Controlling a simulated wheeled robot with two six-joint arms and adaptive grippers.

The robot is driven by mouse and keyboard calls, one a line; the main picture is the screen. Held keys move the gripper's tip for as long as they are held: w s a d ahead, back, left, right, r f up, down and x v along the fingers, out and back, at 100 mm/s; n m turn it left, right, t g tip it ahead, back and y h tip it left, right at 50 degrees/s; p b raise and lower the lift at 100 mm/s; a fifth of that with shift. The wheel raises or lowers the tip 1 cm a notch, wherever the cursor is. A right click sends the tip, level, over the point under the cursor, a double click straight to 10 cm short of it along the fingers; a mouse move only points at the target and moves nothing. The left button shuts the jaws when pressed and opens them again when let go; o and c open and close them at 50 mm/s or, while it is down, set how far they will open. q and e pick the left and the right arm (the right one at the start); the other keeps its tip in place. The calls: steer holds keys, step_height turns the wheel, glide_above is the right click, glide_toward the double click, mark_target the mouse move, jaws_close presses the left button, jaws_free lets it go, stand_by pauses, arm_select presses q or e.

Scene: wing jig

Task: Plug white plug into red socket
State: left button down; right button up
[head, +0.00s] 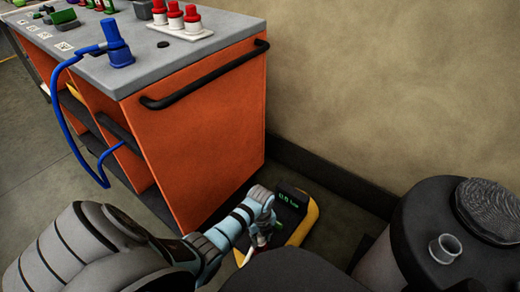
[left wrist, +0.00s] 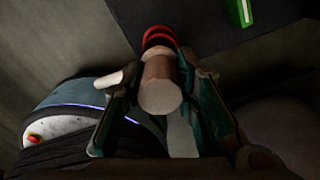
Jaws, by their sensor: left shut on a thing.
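My left gripper (head: 262,232) is low on the right side of the orange cart, beside a dark device with a yellow edge. In the left wrist view its fingers (left wrist: 160,105) are shut on a pale cylindrical plug (left wrist: 161,90), which looks tan in the dim light. A red ring (left wrist: 158,37) shows directly beyond the plug, in line with it, at the edge of the dark device. I cannot tell whether the plug is inside the red ring or only in front of it. My arm and fingers hide most of the plug in the head view. My right gripper is not in view.
The dark device (head: 288,209) has a green display and stands against the wall. The orange cart (head: 205,130) has a black handle (head: 205,75). On its top are a blue connector (head: 118,45) with a blue cable and several red-and-white pieces (head: 175,14).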

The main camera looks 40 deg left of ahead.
arm_select(q)
steer(key=shift+f, duration=0.25)
steer(key=shift+f+b, duration=0.35)
steer(key=shift+f, duration=0.1)
stand_by(0.3)
steer(key=shift+f+b, duration=0.85)
steer(key=shift+f, duration=0.3)
steer(key=c, duration=1.2)
jaws_free()
steer(key=shift+r, duration=0.1)
step_height(320, 180, up, 12)
